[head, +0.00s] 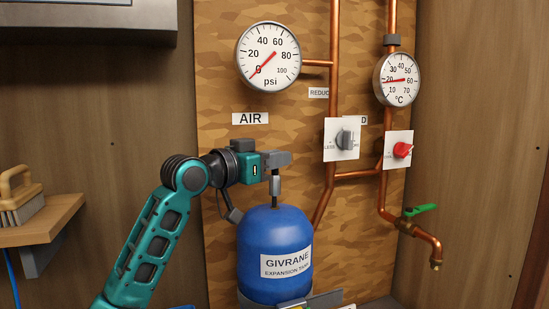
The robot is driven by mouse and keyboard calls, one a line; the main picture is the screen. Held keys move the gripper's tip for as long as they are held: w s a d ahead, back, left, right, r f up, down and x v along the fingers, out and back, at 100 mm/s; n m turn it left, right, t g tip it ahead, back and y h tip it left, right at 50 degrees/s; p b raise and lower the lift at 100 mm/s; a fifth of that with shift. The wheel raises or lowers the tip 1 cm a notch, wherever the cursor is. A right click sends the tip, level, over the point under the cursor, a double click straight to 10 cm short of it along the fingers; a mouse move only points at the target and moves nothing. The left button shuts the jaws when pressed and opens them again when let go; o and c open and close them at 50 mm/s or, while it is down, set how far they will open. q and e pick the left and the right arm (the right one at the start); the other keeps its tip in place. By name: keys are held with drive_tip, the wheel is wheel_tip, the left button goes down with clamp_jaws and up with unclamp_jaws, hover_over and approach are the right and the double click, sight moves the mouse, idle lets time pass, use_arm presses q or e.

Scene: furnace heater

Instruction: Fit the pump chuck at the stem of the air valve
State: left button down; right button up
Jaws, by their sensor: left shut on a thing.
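The chuck hangs upright below the fingers, in line with the stem. Its lower end is at or just above the stem top; I cannot tell whether they touch. The fingers hide the upper part of the chuck. My right gripper is not in view.
A psi gauge (268,57) reading near 0 is above the AIR label (250,118). Copper pipes (334,90), a grey knob (346,139), a red knob (402,150) and a green-handled tap (420,210) are to the right. A brush (20,200) lies on the left shelf (45,222).

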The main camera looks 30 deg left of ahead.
use_arm(q)
drive_tip(key=shift+f+b, duration=0.55)
drive_tip(key=shift+f, duration=0.7)
drive_tip(key=c, duration=1)
unclamp_jaws()
drive_tip(key=shift+b+v, duration=1.25)
drive_tip(key=shift+v, duration=5.2)
